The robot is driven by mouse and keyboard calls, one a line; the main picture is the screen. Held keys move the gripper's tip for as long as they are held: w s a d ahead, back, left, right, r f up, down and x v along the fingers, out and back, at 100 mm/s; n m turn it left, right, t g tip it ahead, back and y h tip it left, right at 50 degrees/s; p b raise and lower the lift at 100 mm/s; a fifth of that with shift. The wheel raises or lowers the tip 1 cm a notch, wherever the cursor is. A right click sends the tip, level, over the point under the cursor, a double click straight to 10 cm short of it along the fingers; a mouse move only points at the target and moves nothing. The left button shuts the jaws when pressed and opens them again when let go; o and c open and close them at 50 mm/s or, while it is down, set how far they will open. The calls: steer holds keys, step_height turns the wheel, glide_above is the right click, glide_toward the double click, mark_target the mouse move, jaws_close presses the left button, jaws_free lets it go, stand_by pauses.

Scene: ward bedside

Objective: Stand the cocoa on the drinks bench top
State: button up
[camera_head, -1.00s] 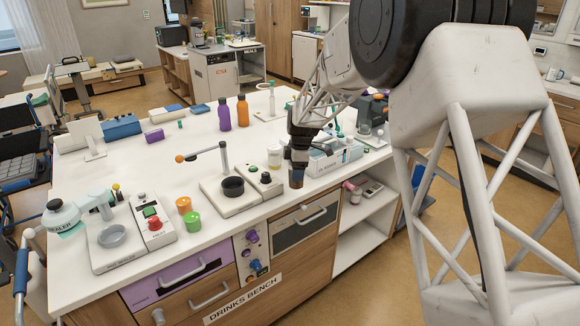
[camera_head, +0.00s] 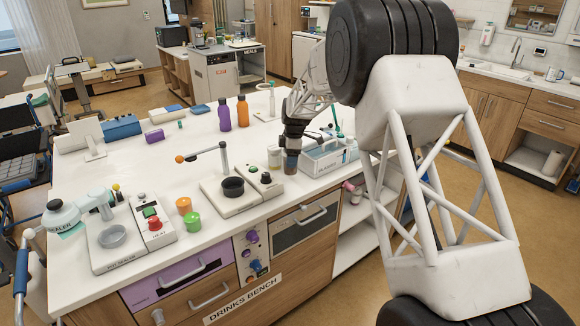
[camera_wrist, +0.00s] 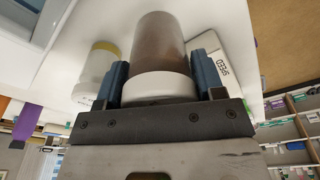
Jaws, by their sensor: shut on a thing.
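The cocoa, a clear jar of brown powder with a white cap (camera_wrist: 160,50), is between the two blue fingers of my gripper (camera_wrist: 163,85) in the wrist view. The fingers are shut on it near its white cap. In the head view my gripper (camera_head: 292,150) holds the brown jar (camera_head: 291,163) over the right part of the white drinks bench top (camera_head: 150,185), close to the front edge. The jar looks about upright. I cannot tell whether its base touches the bench top.
A pale jar (camera_head: 274,157) stands just left of the cocoa. A white caddy (camera_head: 330,160) is close on the right. A stirrer hotplate with a black dish (camera_head: 233,187) is at the front left. Purple (camera_head: 224,114) and orange (camera_head: 242,112) bottles stand behind. The middle back of the top is clear.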

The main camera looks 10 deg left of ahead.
steer(key=shift+f, duration=0.1)
steer(key=shift+f, duration=1.65)
steer(key=shift+f, duration=0.15)
steer(key=o, duration=1.1)
steer(key=shift+c, duration=0.2)
steer(key=r, duration=0.4)
steer(key=d+r, duration=0.1)
steer(key=r, duration=0.7)
steer(key=shift+w+d, duration=0.2)
steer(key=shift+w, duration=0.05)
steer(key=shift+r, duration=0.1)
